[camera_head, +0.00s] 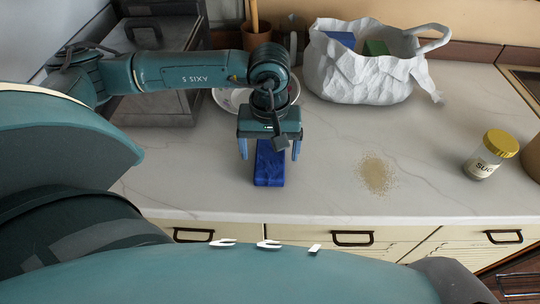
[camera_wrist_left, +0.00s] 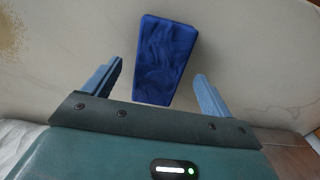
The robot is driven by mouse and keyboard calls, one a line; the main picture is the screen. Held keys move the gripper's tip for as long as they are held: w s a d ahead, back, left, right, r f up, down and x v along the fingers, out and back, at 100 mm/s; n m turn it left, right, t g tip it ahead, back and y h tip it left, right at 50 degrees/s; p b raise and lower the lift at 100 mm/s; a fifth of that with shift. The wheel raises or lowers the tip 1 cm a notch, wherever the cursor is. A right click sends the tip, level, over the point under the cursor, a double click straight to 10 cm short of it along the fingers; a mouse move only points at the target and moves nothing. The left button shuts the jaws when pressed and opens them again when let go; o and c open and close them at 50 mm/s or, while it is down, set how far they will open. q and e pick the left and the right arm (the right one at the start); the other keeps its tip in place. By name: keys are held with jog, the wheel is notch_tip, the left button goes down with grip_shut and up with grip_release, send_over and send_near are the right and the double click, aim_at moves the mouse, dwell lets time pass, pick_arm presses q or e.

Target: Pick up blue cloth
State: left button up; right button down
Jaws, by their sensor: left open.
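The blue cloth (camera_head: 269,168) lies as a folded rectangular block on the pale marble counter. In the head view my left gripper (camera_head: 270,153) is above it, pointing down, with a blue finger on each side of the cloth's width. The gripper partly hides the cloth's far end. In the left wrist view the cloth (camera_wrist_left: 163,62) shows ahead and between the two open fingertips (camera_wrist_left: 158,72), with a gap on both sides. The gripper is open and empty. My right gripper is not in view.
A white bag (camera_head: 358,75) with a blue and a green item stands at the back. A white plate (camera_head: 228,98) is behind my gripper. Spilled grains (camera_head: 376,173) lie right of the cloth, then a yellow-lidded jar (camera_head: 490,155). A metal box (camera_head: 160,100) stands back left.

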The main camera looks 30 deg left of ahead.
pick_arm(q)
jog(key=shift+f, duration=1.1)
jog(key=c, duration=1.1)
